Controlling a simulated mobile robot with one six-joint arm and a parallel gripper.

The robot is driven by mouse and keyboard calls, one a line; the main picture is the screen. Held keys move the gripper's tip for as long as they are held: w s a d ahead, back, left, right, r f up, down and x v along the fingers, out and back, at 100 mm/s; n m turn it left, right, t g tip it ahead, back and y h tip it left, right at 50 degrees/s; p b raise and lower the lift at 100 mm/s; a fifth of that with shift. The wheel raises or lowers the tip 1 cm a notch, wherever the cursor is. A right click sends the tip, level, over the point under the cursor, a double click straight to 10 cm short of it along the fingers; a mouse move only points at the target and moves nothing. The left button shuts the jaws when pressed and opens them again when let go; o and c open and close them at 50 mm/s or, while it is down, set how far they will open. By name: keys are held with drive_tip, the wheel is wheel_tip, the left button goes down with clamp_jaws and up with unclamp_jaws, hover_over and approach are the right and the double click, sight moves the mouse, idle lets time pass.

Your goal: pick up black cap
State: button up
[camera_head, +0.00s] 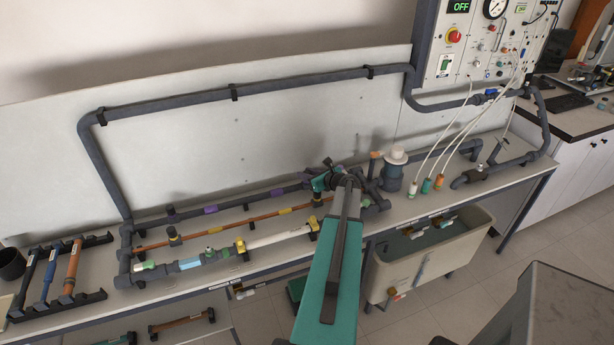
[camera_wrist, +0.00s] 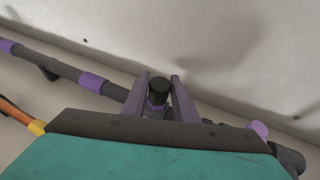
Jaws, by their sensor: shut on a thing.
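In the wrist view, the black cap (camera_wrist: 159,84) is a short dark cylinder between the two fingers of my gripper (camera_wrist: 161,80). A purple band shows just below the cap, and the grey pipe line runs behind and beside it. My gripper is shut on the cap, with one finger on each side. I cannot tell whether the cap has left its pipe fitting. In the head view, my gripper (camera_head: 335,178) is over the pipes near the right end of the bench rig, and the cap cannot be picked out there.
A purple-banded grey pipe (camera_wrist: 62,68) runs left of the fingers, close to the wall panel (camera_wrist: 225,50). A white-topped fitting (camera_head: 396,157) and several white tubes stand right of the arm. A grey-beige tub (camera_head: 385,275) sits below. Black racks (camera_head: 93,298) hold pipes at left.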

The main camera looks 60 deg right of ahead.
drive_tip(key=shift+a+r+b, duration=0.1)
drive_tip(key=shift+r+b, duration=0.7)
drive_tip(key=shift+r, duration=0.75)
drive_tip(key=s+d+b, duration=0.1)
drive_tip(key=s+b, duration=0.1)
drive_tip(key=s, duration=0.6)
drive_tip(key=s+d+r+b, duration=0.1)
drive_tip(key=s+b, duration=0.1)
drive_tip(key=s, duration=0.6)
drive_tip(key=shift+d+r+b, duration=0.25)
drive_tip(key=shift+d+b, duration=0.05)
drive_tip(key=shift+w, duration=0.15)
